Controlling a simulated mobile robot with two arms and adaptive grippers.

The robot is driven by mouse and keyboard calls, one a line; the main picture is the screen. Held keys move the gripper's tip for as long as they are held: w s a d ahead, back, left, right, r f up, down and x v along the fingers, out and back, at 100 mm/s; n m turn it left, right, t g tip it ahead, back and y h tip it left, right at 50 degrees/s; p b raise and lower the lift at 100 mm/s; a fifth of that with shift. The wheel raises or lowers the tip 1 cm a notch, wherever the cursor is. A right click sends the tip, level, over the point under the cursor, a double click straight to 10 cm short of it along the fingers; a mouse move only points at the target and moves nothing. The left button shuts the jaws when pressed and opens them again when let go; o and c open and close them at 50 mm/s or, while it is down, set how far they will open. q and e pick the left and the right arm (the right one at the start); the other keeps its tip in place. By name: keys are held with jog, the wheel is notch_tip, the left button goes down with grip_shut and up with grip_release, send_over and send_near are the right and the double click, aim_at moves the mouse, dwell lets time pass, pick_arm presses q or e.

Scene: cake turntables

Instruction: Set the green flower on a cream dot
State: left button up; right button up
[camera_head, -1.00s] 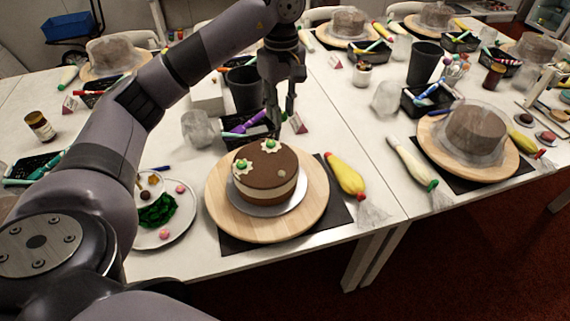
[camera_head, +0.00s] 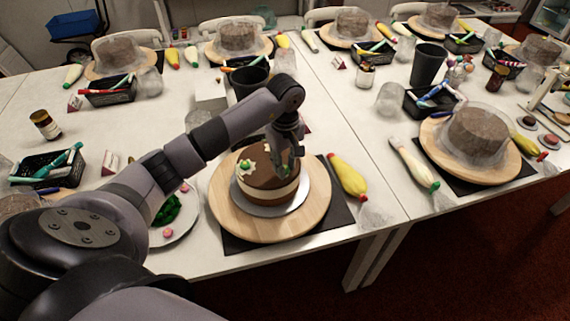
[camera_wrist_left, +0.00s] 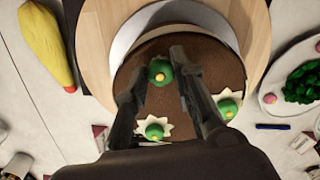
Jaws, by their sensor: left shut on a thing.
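The brown cake (camera_head: 255,197) with a cream band sits on a silver board (camera_head: 268,212) on a wooden turntable (camera_head: 255,234). My left gripper (camera_head: 287,163) points down over the right part of its top. In the left wrist view, the gripper (camera_wrist_left: 158,72) is shut on a green flower (camera_wrist_left: 160,75) with a yellow centre. The held flower is at or just above the cake top; I cannot tell if it touches. The cream dot there is hidden. Two other green flowers (camera_wrist_left: 153,131) (camera_wrist_left: 229,106) sit on cream dots. My right gripper is out of view.
A plate (camera_head: 184,235) with a green pile and pink pieces stands left of the turntable, partly behind my arm. A yellow piping bag (camera_head: 346,176) lies to its right. A dark cup and baskets stand behind the cake. The front table edge is close.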

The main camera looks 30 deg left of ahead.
pick_arm(q)
jog(key=shift+f, duration=0.5)
jog(key=shift+f, duration=0.2)
jog(key=o, duration=0.4)
jog(key=shift+r, duration=0.1)
jog(key=o, duration=0.3)
jog(key=shift+o, duration=0.2)
